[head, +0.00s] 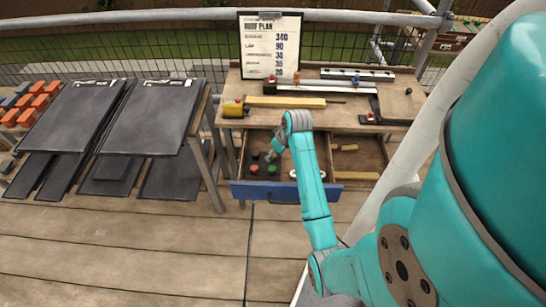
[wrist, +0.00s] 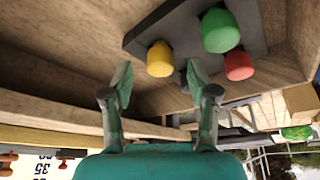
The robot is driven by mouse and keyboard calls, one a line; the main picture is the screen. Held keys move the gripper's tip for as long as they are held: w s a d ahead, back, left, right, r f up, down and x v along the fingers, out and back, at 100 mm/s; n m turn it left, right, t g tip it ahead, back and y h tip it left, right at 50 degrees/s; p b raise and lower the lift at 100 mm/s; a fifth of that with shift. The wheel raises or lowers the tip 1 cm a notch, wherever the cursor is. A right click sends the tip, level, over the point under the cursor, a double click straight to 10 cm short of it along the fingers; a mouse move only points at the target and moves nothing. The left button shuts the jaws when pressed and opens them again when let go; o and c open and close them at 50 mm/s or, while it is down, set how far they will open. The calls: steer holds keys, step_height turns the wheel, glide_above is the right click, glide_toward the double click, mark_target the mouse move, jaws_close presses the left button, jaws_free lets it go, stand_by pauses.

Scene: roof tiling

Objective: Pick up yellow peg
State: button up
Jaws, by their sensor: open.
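The yellow peg (wrist: 160,58) stands in a dark grey block (wrist: 178,20), with a green peg (wrist: 220,32) and a red peg (wrist: 239,65) to its right. In the wrist view my gripper (wrist: 160,80) is open and empty. Its fingertips are either side of the yellow peg's line, with the peg just past them and apparently not between them. In the head view my gripper (head: 270,156) reaches down into the open drawer beside the red peg (head: 254,168) and a green peg (head: 272,170). I cannot make out the yellow peg there; my gripper may hide it.
The open drawer has a blue front (head: 262,192) and wooden walls close around my gripper. The workbench (head: 350,122) above it bears a yellow tape measure (head: 233,108), a wooden strip (head: 285,102) and a roof plan board (head: 270,45). Dark tiles (head: 155,115) lie on a rack at left.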

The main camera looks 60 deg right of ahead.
steer(key=shift+w+f, duration=0.25)
steer(key=shift+f, duration=0.4)
steer(key=c, duration=0.9)
